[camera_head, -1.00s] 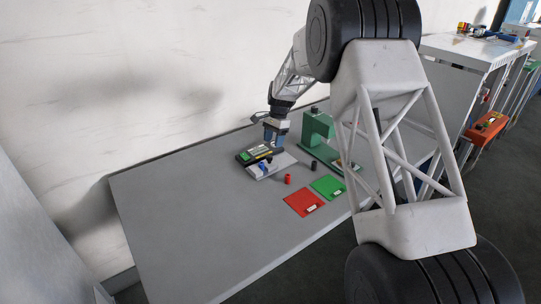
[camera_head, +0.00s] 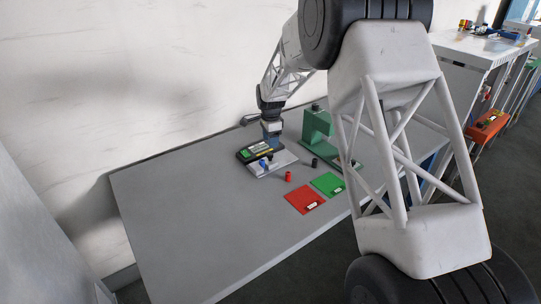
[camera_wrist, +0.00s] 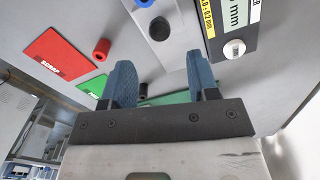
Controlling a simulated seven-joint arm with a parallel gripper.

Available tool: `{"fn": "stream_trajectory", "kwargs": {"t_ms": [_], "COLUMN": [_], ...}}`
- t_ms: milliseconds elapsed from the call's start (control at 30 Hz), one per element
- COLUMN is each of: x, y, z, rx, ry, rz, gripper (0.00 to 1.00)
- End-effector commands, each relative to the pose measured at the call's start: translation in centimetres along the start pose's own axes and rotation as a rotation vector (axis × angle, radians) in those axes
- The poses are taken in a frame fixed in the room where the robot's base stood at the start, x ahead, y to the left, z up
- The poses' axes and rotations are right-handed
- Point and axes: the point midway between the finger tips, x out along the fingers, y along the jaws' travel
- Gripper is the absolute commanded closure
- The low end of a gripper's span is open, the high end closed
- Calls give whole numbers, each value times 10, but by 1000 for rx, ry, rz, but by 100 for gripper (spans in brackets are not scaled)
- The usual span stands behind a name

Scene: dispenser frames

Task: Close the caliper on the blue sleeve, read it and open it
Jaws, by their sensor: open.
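The caliper (camera_head: 256,152) is a dark unit with a green-lit face at the back edge of a light grey plate (camera_head: 272,168). In the wrist view the caliper (camera_wrist: 212,30) shows a yellow label and a white round button (camera_wrist: 234,48). The blue sleeve (camera_head: 264,163) stands on the plate in front of it; the wrist view cuts off all but its edge (camera_wrist: 145,3). A dark round part (camera_wrist: 159,28) is beside it. My gripper (camera_wrist: 160,62) is open and empty, above the plate's right end by the caliper. Whether the caliper jaws touch the sleeve is unclear.
A red sleeve (camera_head: 289,176) and a black sleeve (camera_head: 314,162) stand right of the plate. A red mat marked SCRAP (camera_wrist: 55,57) and a green mat (camera_head: 328,184) lie in front. A green press-like stand (camera_head: 318,130) is behind right. The table's left half is clear.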

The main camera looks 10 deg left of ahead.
Motion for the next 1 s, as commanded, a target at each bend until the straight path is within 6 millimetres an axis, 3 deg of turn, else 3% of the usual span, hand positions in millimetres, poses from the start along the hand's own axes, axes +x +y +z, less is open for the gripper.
{"fn": "stream_trajectory", "kwargs": {"t_ms": [267,700,1000], "x": [18,66,77], "y": [0,0,0], "z": [0,0,0], "rx": [-1,-1,-1], "ry": [-1,-1,0], "rz": [2,1,0], "gripper": [46,46,46]}}
